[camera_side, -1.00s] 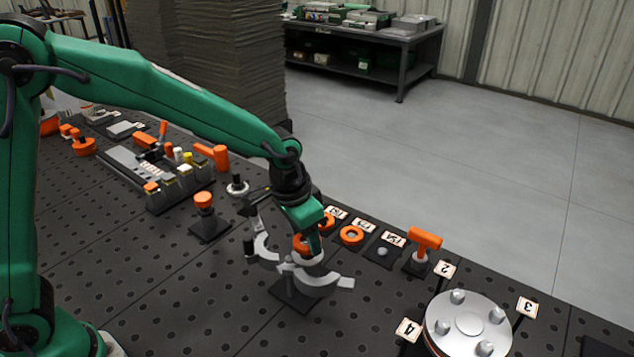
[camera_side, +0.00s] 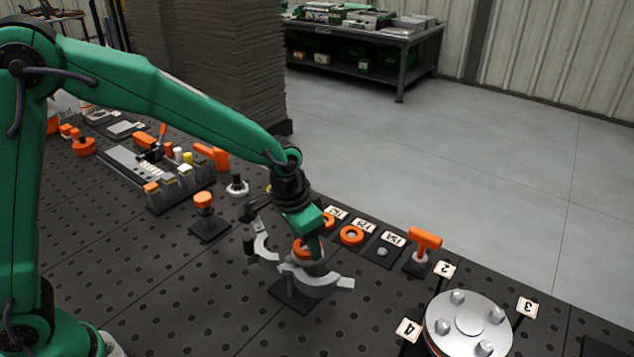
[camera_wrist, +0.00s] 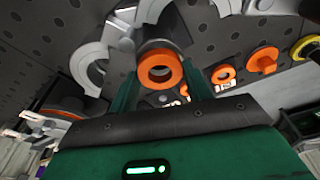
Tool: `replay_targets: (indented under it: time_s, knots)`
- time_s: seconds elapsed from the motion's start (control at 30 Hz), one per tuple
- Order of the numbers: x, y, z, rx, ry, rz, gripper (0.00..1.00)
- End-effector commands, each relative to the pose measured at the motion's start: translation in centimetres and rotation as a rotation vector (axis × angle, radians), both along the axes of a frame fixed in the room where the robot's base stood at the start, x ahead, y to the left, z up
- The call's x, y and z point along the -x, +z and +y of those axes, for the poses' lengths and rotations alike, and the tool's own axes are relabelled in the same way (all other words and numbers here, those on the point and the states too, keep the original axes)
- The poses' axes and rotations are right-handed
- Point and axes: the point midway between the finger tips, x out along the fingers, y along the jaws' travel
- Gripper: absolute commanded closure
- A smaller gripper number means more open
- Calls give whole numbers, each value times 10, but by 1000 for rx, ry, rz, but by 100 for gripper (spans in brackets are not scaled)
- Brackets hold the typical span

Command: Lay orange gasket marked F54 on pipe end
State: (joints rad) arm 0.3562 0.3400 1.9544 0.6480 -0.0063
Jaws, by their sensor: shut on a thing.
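My gripper (camera_side: 309,246) is shut on an orange ring gasket (camera_wrist: 160,67), which shows between the two green fingers in the wrist view. In the side view the gasket (camera_side: 301,251) is at the pipe end, inside the grey clamp (camera_side: 318,283). The clamp stands open, its curved jaws spread to both sides; one jaw (camera_wrist: 88,68) also shows in the wrist view. The grey pipe end (camera_wrist: 155,44) is right behind the gasket in the wrist view and mostly hidden. I cannot tell whether the gasket touches it. No F54 mark is readable on the gasket.
Another orange ring (camera_side: 352,235) lies by small label cards (camera_side: 364,226) at the bench's back edge. An orange T-handle (camera_side: 424,241) stands further right. A bolted round flange (camera_side: 468,324) is at the front right. An orange knob (camera_side: 204,202) stands left of the clamp.

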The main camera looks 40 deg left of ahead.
Motion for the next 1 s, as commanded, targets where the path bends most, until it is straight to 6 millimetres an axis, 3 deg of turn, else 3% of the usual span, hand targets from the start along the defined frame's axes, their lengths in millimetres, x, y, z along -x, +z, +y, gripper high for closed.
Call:
replay_targets:
  time_s: [0.87, 0.9, 1.0]
  knots:
    - [0, -10, 0, 0, 0, 0, 73]
    - [0, -10, 0, 0, 0, 0, 45]
    - [0, -10, 0, 0, 0, 0, 26]
